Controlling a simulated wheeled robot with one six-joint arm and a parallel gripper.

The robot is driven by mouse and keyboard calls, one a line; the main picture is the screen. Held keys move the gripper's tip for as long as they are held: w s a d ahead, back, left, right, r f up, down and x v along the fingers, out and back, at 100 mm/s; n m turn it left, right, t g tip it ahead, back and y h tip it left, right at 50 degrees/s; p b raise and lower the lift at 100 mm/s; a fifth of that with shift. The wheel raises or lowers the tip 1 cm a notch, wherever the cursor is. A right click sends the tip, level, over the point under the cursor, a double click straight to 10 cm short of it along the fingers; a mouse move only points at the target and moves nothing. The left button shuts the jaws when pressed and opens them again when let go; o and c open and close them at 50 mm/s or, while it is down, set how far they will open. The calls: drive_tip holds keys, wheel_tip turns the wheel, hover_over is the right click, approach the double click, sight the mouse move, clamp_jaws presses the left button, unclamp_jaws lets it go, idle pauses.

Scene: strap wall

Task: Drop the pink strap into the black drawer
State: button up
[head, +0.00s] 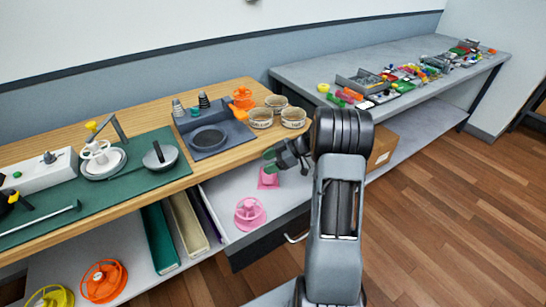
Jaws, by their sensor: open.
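My gripper (275,160) is above the open drawer, its jaws open; a small dark-green part shows at its tips. Directly below it a flat pink piece (268,180), which may be the pink strap, appears to lie on the drawer's pale floor, apart from the fingers as far as I can see. The black drawer (262,248) is pulled out under the wooden bench, with a dark front and a metal handle. A pink spoked wheel (250,214) also lies inside it, nearer the front. My arm hides the right of the drawer.
The wooden bench (100,230) holds a green mat, a dark tray (208,136) and several labelled bowls (293,117) close behind my gripper. A grey table (320,73) with small parts is behind. The floor at right is clear.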

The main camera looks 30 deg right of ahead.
drive_tip(key=o, duration=0.4)
drive_tip(key=r+h, duration=0.1)
drive_tip(key=d+r+p, duration=0.1)
drive_tip(key=d+r+h, duration=0.1)
drive_tip(key=r, duration=0.1)
drive_tip(key=shift+s+d+g+h+p, duration=0.1)
drive_tip(key=shift+s+g+h+p, duration=0.05)
drive_tip(key=shift+g+h+p, duration=0.2)
drive_tip(key=shift+o, duration=0.2)
drive_tip(key=shift+s+d+r+g+h, duration=0.15)
drive_tip(key=shift+s+d+g+h, duration=0.1)
drive_tip(key=shift+h, duration=0.1)
drive_tip(key=v, duration=1.3)
drive_tip(key=shift+d+r, duration=0.2)
drive_tip(key=shift+r, duration=0.1)
